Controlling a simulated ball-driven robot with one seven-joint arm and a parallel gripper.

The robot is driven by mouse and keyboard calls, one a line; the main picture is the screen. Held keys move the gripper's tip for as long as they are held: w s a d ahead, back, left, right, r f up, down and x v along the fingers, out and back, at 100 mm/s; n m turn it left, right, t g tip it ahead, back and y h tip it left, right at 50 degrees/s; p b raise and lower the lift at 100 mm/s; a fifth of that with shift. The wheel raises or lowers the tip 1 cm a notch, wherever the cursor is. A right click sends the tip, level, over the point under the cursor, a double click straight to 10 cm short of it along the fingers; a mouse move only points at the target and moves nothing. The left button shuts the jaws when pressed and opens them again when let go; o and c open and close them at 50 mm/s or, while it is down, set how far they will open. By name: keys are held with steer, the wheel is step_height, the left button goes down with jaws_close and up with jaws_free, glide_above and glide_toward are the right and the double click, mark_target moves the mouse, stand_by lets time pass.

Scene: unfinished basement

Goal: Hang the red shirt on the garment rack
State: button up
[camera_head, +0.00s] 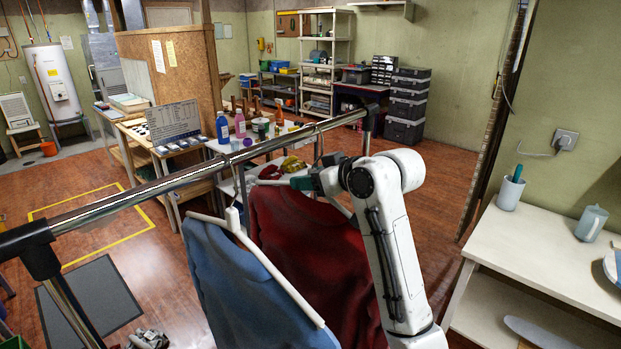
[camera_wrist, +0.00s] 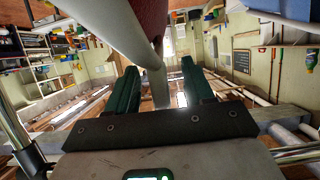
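The red shirt (camera_head: 305,240) hangs on a white hanger (camera_head: 268,182) below the metal rail of the garment rack (camera_head: 180,180), behind the blue shirt. My gripper (camera_head: 305,183) is at the top of the red shirt's hanger, just under the rail. In the wrist view, the two green fingers (camera_wrist: 160,82) stand apart, with the pale hanger neck (camera_wrist: 159,92) between them and visible gaps on both sides. A bit of red cloth (camera_wrist: 151,15) shows at the top. I cannot tell whether the hook rests on the rail.
A blue shirt (camera_head: 235,275) on a white hanger is in front of the red one. A cluttered table (camera_head: 265,155) stands behind the rack. A pale bench (camera_head: 535,250) with a cup and jug is at right. Open floor (camera_head: 445,185) lies beyond my arm.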

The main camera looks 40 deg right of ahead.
steer(key=b+v, duration=0.2)
steer(key=v, duration=0.9)
steer(key=shift+d, duration=0.1)
steer(key=shift+f, duration=0.15)
